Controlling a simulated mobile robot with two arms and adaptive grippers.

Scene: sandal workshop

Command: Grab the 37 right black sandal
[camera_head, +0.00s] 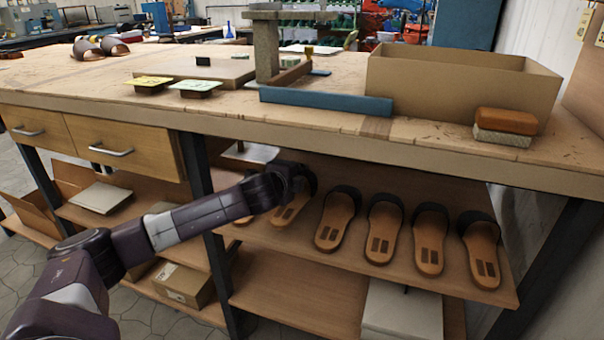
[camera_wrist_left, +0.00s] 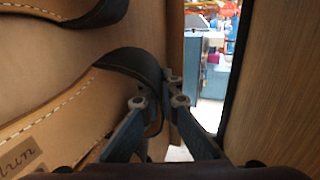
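A row of several sandals with black straps and tan insoles lies on the upper shelf under the workbench, among them a black sandal (camera_head: 338,222) near the row's middle. Size marks are too small to read. My left gripper (camera_head: 298,180) is at the row's left part, by the strap of a sandal (camera_head: 290,212) that my arm partly hides. Contact is unclear. My right gripper is not in view.
The workbench edge (camera_head: 300,133) is just above the shelf, and a dark table leg (camera_head: 196,165) stands left of the row. A cardboard box (camera_head: 460,85) and a brush (camera_head: 505,125) are on top. A white box (camera_head: 402,312) is below.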

